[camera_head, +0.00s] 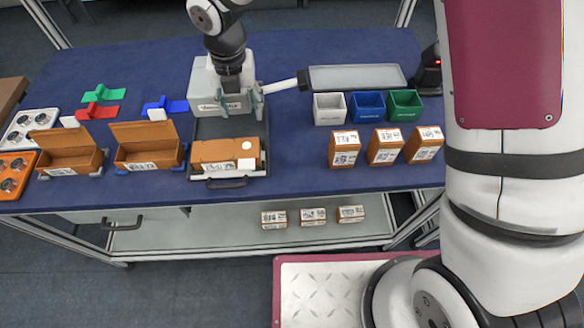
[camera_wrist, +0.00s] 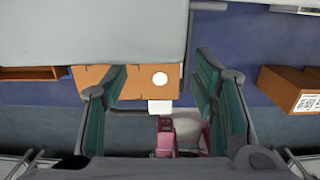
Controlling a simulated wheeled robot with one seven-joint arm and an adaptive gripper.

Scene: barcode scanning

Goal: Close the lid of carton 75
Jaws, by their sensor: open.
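One brown carton (camera_head: 222,152) sits in the dark tray (camera_head: 205,182) at the table's front. Its top looks covered and bears a white round spot; a label is on its front. In the wrist view its brown top (camera_wrist: 135,84) shows between and beyond my fingers. Two more brown cartons, one far left (camera_head: 68,160) and one beside the tray (camera_head: 148,155), stand with lids raised. I cannot read which carton is 75. My gripper (camera_head: 240,103) is open and empty, behind the tray carton; its green-padded fingers (camera_wrist: 160,78) are apart in the wrist view.
A white device (camera_head: 205,88) stands close behind my gripper. A white-handled tool (camera_head: 280,86) lies to its right. White, blue and green bins (camera_head: 367,106) and small brown boxes (camera_head: 385,147) are at right. Blue table is clear between tray and boxes.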

